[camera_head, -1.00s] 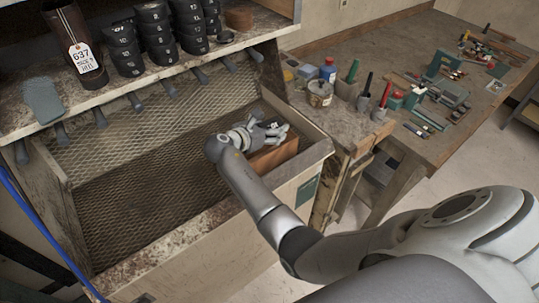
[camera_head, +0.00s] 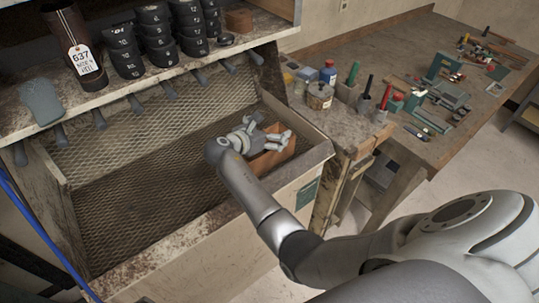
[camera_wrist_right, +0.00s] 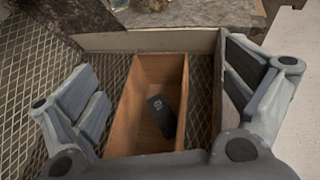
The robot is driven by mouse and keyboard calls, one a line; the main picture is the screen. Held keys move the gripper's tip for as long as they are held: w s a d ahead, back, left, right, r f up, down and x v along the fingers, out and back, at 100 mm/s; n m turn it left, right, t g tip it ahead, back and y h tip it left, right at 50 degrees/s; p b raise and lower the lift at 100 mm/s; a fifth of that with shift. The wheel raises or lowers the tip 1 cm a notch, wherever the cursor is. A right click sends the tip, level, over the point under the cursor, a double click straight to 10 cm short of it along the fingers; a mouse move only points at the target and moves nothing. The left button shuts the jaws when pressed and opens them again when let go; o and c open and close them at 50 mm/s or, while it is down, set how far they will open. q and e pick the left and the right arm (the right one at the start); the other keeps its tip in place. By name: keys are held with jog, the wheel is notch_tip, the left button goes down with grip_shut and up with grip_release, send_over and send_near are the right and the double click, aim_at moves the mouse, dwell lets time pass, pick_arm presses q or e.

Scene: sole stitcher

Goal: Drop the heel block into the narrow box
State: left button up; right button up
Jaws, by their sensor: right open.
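The narrow box (camera_head: 268,161) is open-topped brown wood and stands in the right end of the mesh-floored bin. In the right wrist view, the narrow box (camera_wrist_right: 132,108) lies between my fingers. The heel block (camera_wrist_right: 161,116), black with pale markings, is within the box walls, tilted; I cannot tell if it rests on the bottom. My right gripper (camera_head: 274,131) is above the box. In the wrist view my right gripper (camera_wrist_right: 166,82) is open, its fingers spread to either side of the box and holding nothing. My left gripper is out of view.
The wooden bin (camera_head: 190,230) has raised walls around the box. A shelf above holds stacked black heel blocks (camera_head: 155,35) and a brown tube (camera_head: 75,50) with a 637 tag. A workbench (camera_head: 350,120) with cans and tools stands right. The bin's left side is clear.

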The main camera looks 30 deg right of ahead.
notch_tip(320, 180, up, 10)
dwell(0.4)
dwell(0.3)
